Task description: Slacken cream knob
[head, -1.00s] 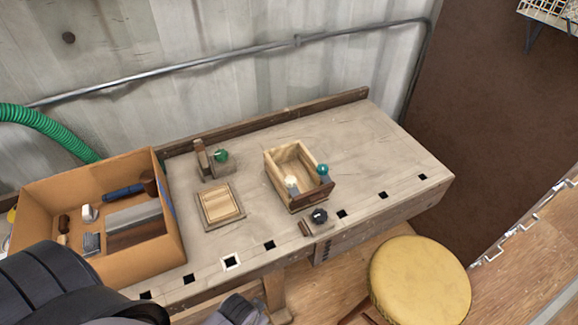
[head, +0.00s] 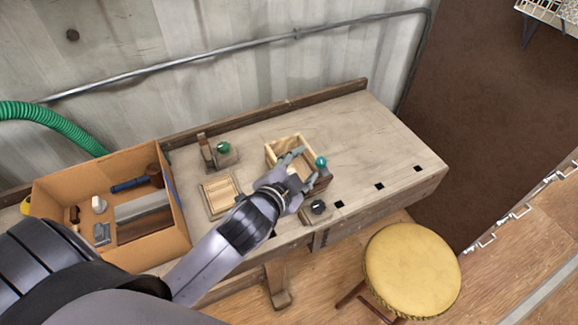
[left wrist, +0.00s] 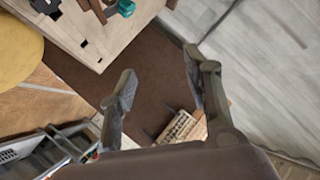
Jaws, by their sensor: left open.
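The open wooden box (head: 273,153) stands on the workbench with a teal knob (head: 321,161) at its front right corner. The cream knob, at the box's front in the earlier head view, is now hidden behind my left gripper (head: 304,166). In the head view this gripper is over the front of the box, its fingers spread. The left wrist view shows the open fingers (left wrist: 160,80) with nothing between them, and a teal knob (left wrist: 125,8) at the top edge. Contact with the cream knob cannot be told. My right gripper is out of view.
A cardboard box of tools (head: 160,248) stands at the left. A green knob (head: 223,147), a wooden frame (head: 212,205) and a black knob (head: 318,206) are near the box. A yellow stool (head: 412,270) stands in front. The bench's right side (head: 375,145) is clear.

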